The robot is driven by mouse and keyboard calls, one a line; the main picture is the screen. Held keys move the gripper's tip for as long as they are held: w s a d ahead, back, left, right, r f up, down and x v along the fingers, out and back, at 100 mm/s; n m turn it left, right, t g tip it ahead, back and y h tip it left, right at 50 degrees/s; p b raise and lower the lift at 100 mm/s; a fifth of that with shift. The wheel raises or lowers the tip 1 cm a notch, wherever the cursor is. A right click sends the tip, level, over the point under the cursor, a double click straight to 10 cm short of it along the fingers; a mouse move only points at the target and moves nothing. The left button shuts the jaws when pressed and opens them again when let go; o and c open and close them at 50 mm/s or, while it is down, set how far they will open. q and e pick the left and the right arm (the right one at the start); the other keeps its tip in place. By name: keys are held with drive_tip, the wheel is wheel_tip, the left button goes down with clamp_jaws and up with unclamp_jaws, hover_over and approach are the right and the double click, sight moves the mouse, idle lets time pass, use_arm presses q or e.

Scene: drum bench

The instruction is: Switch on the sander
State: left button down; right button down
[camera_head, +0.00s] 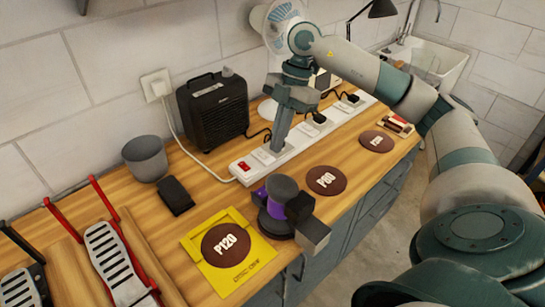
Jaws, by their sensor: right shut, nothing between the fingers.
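The sander (284,203) is a purple and black tool with a grey top and a boxy grey end. It stands near the bench's front edge, beside the yellow P120 holder. Behind it lies a long white power strip (244,178) with a red switch (243,166) at its left end and black plugs farther right. My right gripper (277,148) is shut and empty, pointing down at the strip, right of the red switch and behind the sander. I cannot tell whether its tips touch the strip. My left gripper is not in view.
Sanding discs lie on the bench: P120 (225,244) on the yellow holder (250,266), another (326,180) right of the sander, and a third (376,141) farther right. A black box (213,107), a grey cup (147,158) and a fan (274,20) stand behind. Red-framed racks (113,262) fill the left.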

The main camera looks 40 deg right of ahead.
drive_tip(key=shift+d+r, duration=0.35)
drive_tip(key=shift+r, duration=0.3)
